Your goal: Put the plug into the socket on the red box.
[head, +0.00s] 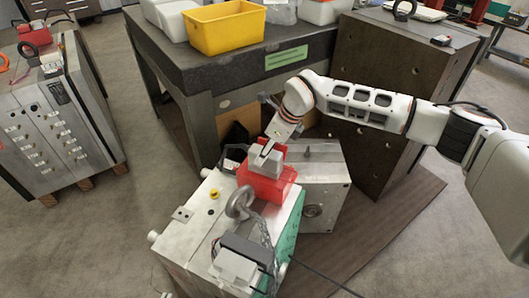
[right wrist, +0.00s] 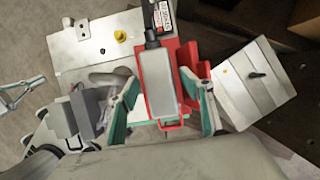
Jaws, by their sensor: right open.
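The red box (head: 265,187) stands on the metal mould base, beside the eyebolt. A light grey block (head: 268,160), which looks like the plug, is at its top; the right wrist view shows this block (right wrist: 157,82) with a black cable end, over the red box (right wrist: 189,58). I cannot tell whether it is seated, and the socket opening is hidden. My right gripper (right wrist: 167,108) is open, with one teal-edged finger on each side of the block. What looks like my left gripper (right wrist: 22,92) shows at the left edge of the right wrist view, too little to judge its jaws.
An eyebolt (head: 239,204) and a yellow knob (head: 213,194) stick up from the mould base (head: 185,239). A dark grey and white unit (head: 236,268) sits at its near end. A bench with a yellow bin (head: 224,28) stands behind, and a dark steel block (head: 395,75) at right.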

